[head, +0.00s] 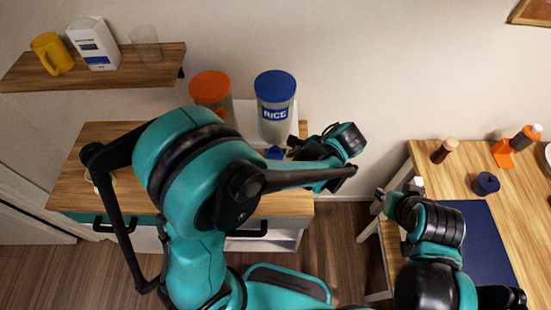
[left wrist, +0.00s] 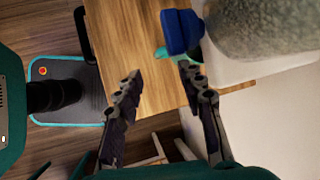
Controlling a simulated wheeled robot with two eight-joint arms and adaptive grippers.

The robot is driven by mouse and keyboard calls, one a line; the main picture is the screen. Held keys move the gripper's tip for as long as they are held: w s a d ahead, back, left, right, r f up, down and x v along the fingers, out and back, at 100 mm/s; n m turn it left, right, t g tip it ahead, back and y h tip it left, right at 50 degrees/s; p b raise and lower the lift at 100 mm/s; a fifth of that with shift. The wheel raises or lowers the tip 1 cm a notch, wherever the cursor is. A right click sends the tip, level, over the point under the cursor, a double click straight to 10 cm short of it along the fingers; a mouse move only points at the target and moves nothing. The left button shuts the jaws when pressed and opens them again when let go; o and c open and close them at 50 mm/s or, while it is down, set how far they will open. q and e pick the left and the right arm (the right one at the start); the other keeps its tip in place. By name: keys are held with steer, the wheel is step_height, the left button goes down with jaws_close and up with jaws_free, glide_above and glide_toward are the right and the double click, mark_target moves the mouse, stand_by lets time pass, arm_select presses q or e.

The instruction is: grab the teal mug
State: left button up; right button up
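No whole teal mug shows in either view. In the left wrist view, a small teal piece (left wrist: 161,53) shows under a dark blue object (left wrist: 181,30) beside the speckled canister; I cannot tell if it is part of the mug. My left gripper (left wrist: 160,70) is open, its two fingers apart above the wooden counter edge, with nothing between the tips. The teal piece lies just beyond the fingertips. In the head view my left arm hides much of the counter, and the blue object (head: 275,152) sits near the gripper. My right gripper (head: 382,195) is small beside the right table; its opening is unclear.
A blue-lidded canister marked RICE (head: 275,112) and an orange-lidded canister (head: 211,90) stand at the counter's back. A shelf (head: 120,75) holds a yellow mug (head: 48,54), a white box (head: 93,42) and a glass (head: 145,42). The right table (head: 430,180) holds bottles and a dark blue cup (head: 486,184).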

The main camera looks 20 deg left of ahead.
arm_select(q)
steer(key=b+x, duration=0.2)
steer(key=x, duration=0.8)
steer(key=shift+f, duration=0.2)
